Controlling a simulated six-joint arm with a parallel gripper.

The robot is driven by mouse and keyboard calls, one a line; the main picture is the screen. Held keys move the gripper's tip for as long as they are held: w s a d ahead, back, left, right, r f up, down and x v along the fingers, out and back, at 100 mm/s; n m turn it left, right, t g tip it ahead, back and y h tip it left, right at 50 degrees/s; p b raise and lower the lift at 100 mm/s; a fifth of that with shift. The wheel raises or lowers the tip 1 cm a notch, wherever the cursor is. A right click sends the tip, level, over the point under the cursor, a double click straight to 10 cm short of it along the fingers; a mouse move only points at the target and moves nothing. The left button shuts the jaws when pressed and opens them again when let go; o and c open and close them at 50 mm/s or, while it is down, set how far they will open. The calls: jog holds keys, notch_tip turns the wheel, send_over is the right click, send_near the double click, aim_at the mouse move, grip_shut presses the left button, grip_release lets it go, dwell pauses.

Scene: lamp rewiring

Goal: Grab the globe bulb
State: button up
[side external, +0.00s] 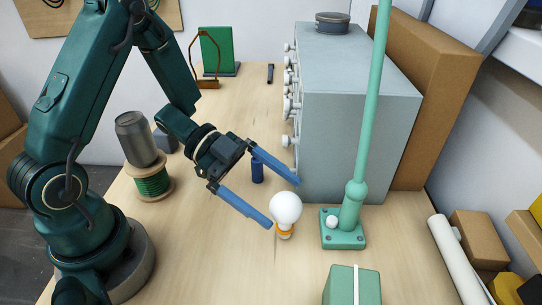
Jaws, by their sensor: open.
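The globe bulb (285,208) is white and round with an orange-gold base. It stands upright on the wooden table, left of the green lamp stand's foot. My gripper (284,203) is open, with two long blue fingers reaching toward the bulb from the upper left. One fingertip is at the bulb's lower left and the other is above and to its right. The bulb appears near or between the fingertips. I cannot tell from this one view whether either finger touches it.
A green lamp stand (352,190) with a square foot is close on the right. A grey cabinet with knobs (350,120) stands behind. A green box (351,287) is at the front. A small blue cylinder (257,172), a wire spool (152,183) and a can (138,138) are left.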

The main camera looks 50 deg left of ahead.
aim_at(297, 217)
jog(key=shift+d+f, duration=0.1)
jog(key=shift+f, duration=0.6)
jog(key=shift+x, duration=2.5)
jog(key=c, duration=1.4)
jog(key=shift+r, duration=0.1)
jog(key=shift+c, duration=0.2)
